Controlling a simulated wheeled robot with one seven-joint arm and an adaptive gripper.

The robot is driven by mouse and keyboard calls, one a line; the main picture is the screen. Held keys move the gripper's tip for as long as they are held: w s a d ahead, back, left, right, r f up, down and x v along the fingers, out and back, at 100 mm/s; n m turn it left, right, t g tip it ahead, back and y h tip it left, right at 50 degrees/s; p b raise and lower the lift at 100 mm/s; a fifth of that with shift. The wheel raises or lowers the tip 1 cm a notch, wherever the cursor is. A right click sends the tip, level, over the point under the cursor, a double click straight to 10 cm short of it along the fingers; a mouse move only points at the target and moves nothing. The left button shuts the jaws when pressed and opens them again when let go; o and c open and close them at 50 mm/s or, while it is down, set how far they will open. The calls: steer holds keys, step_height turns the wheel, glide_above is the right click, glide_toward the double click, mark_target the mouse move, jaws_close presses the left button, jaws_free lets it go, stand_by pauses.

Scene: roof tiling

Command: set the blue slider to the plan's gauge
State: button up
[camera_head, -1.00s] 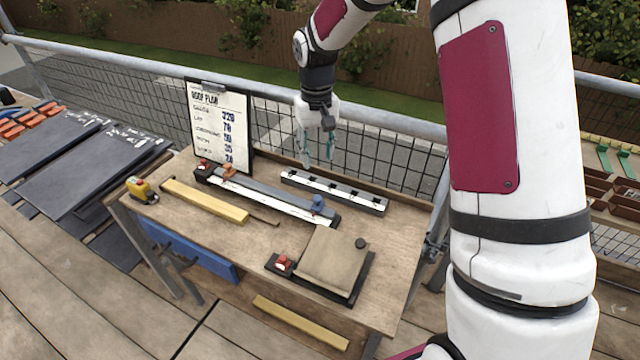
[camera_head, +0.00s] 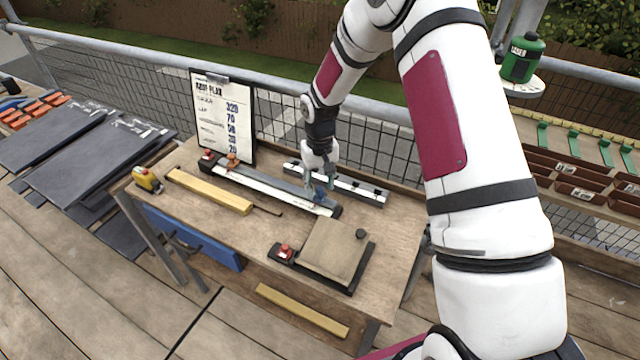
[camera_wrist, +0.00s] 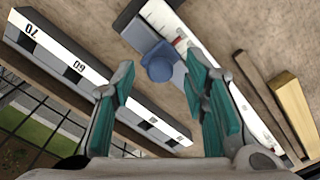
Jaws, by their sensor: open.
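The blue slider (camera_wrist: 159,62) sits on the long ruled gauge bar (camera_wrist: 180,42), near one end of it. In the wrist view its round knob lies beyond and between my fingertips. My gripper (camera_wrist: 160,88) is open, with teal finger pads on either side of the knob's line and nothing held. In the head view my gripper (camera_head: 320,186) is low over the right part of the gauge bar (camera_head: 260,184) and mostly hides the slider.
A second bar (camera_head: 365,189), numbered 70 and 60 in the wrist view, lies behind the gauge bar. A yellow wood strip (camera_head: 209,191) and a tan slab (camera_head: 332,248) lie in front.

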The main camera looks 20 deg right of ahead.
steer(key=shift+f, duration=0.2)
jaws_close()
steer(key=w+a+b, duration=0.2)
steer(key=w, duration=0.1)
steer(key=shift+a+b, duration=0.3)
steer(key=shift+a, duration=0.1)
jaws_free()
